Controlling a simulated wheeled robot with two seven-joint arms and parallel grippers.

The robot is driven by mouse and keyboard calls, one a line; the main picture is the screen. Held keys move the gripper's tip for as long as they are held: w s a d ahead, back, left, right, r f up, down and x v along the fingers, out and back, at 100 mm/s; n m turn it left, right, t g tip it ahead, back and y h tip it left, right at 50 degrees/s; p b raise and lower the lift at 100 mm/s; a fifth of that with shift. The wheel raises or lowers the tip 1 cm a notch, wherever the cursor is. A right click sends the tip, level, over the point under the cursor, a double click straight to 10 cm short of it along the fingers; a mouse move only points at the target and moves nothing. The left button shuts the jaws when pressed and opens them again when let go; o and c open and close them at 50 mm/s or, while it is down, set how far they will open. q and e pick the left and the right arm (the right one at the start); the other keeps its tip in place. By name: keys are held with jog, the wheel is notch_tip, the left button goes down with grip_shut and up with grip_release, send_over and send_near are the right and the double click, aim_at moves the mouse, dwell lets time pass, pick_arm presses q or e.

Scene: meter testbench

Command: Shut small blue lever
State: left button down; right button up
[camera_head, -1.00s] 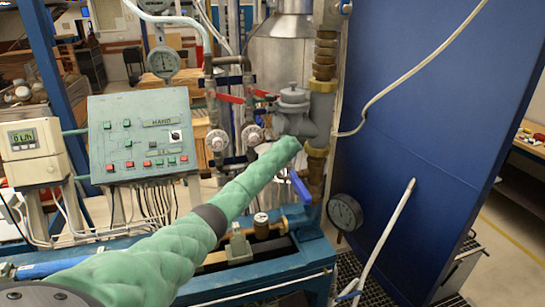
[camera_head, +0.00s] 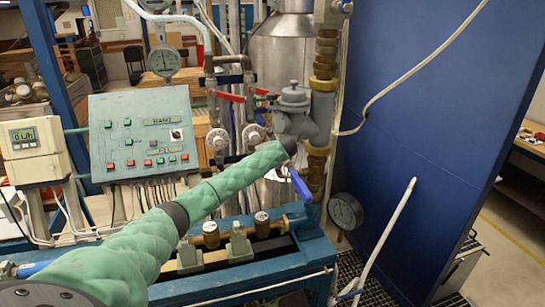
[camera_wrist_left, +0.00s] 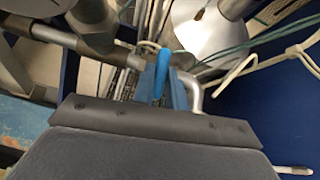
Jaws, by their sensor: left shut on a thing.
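The small blue lever (camera_head: 300,186) hangs down at a slant on the pipework, just past the end of my green-sleeved left arm in the head view. In the left wrist view the blue lever (camera_wrist_left: 161,78) stands upright at the middle of the gripper's front edge. My left gripper (camera_wrist_left: 158,104) is shut on the lever; its dark body fills the bottom of that view, and the fingertips are hard to make out. In the head view the arm's end hides the gripper and the lever's upper part. My right gripper is not in view.
Vertical brass and grey pipework (camera_head: 323,110) stands just behind the arm's end. A large blue panel (camera_head: 430,120) is on the right. A round gauge (camera_head: 345,211) sits below right of the lever. A green control box (camera_head: 143,135) is on the left, with red levers (camera_head: 231,97) beside it.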

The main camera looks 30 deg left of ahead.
pick_arm(q)
jog(key=shift+m, duration=0.6)
jog(key=shift+t+h, duration=0.3)
jog(key=shift+m, duration=0.3)
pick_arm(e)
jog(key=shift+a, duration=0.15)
pick_arm(q)
jog(key=c, duration=1.4)
grip_release()
jog(key=shift+c, duration=0.2)
